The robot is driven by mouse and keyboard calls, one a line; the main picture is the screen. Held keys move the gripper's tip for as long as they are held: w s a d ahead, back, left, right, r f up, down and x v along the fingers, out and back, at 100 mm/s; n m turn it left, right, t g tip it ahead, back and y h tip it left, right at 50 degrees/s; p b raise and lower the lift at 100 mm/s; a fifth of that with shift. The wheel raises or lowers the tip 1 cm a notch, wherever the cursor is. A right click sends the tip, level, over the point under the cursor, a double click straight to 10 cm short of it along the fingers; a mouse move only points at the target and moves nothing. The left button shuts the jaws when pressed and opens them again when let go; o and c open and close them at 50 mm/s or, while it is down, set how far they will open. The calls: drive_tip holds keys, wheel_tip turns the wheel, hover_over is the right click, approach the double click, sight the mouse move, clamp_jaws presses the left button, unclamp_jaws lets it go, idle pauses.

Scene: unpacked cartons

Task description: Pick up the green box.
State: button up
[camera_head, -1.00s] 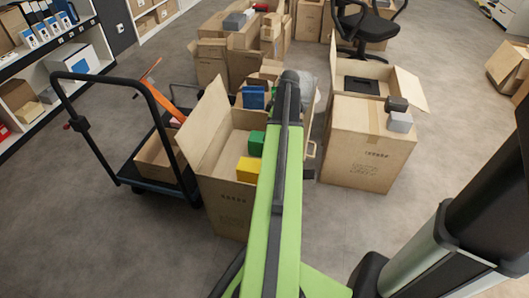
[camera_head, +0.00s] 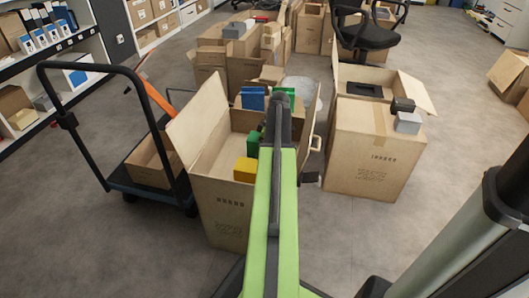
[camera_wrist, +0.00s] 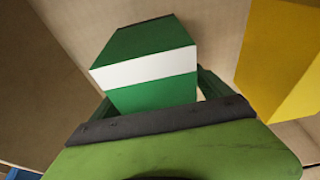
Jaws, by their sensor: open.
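The green box (camera_head: 253,143) sits inside an open carton (camera_head: 225,195), behind a yellow box, partly hidden by my arm. In the wrist view the green box (camera_wrist: 145,45) has a white band and lies just in front of my gripper (camera_wrist: 158,105). The jaws are open; a green finger part shows at the box's right, and the box's lower end is hidden by the gripper's dark edge. I cannot tell whether they touch. In the head view my gripper is hidden behind my arm.
The yellow box (camera_head: 246,170) lies close by, at the right in the wrist view (camera_wrist: 283,60). A blue box (camera_head: 253,99) and another green item (camera_head: 286,93) are at the carton's far side. A cart (camera_head: 150,185) stands left, another carton (camera_head: 365,150) right.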

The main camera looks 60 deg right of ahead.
drive_tip(key=shift+r, duration=0.1)
clamp_jaws()
idle(0.4)
wheel_tip(320, 180, up, 10)
drive_tip(key=p, duration=1)
drive_tip(key=shift+r, duration=0.2)
